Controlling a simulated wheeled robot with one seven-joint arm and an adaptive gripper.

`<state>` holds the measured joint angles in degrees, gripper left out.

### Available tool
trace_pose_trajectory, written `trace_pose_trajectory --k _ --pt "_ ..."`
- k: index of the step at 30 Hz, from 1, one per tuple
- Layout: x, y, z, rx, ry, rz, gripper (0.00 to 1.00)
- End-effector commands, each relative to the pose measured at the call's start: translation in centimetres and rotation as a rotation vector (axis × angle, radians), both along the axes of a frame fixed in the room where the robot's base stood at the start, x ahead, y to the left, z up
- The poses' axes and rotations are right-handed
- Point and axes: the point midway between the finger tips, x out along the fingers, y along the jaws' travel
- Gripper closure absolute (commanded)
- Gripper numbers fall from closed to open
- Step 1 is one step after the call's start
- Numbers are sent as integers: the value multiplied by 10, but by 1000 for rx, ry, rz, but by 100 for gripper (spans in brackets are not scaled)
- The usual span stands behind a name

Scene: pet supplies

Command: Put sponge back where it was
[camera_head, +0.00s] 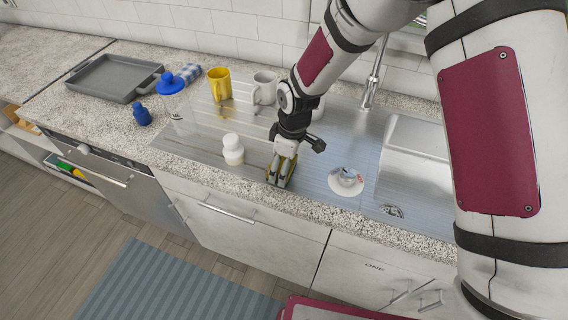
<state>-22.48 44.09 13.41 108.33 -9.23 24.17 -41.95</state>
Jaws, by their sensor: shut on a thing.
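My gripper (280,176) points down over the front part of the steel drainboard (316,186), left of the sink. It is shut on the sponge (283,181), a small yellow-green thing between the fingers. The fingers hide much of the sponge. It is low, close to the steel surface. I cannot tell whether it touches the surface.
A white jar (233,150) stands just left of my gripper. A white round dish (346,182) lies to the right, beside the sink basin (413,150).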

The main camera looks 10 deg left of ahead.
Motion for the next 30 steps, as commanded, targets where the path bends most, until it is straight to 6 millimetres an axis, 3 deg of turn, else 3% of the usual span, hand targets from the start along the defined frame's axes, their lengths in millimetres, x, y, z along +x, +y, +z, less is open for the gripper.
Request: trace_pose_trajectory --k 8,9,12,23,30 --pt "0 0 -3 0 1 0 56" --pt "0 0 -4 0 1 0 24" --pt "0 0 -3 0 0 0 6" --pt "0 0 -1 1 0 0 6" --pt "2 -3 25 2 -4 -1 6"
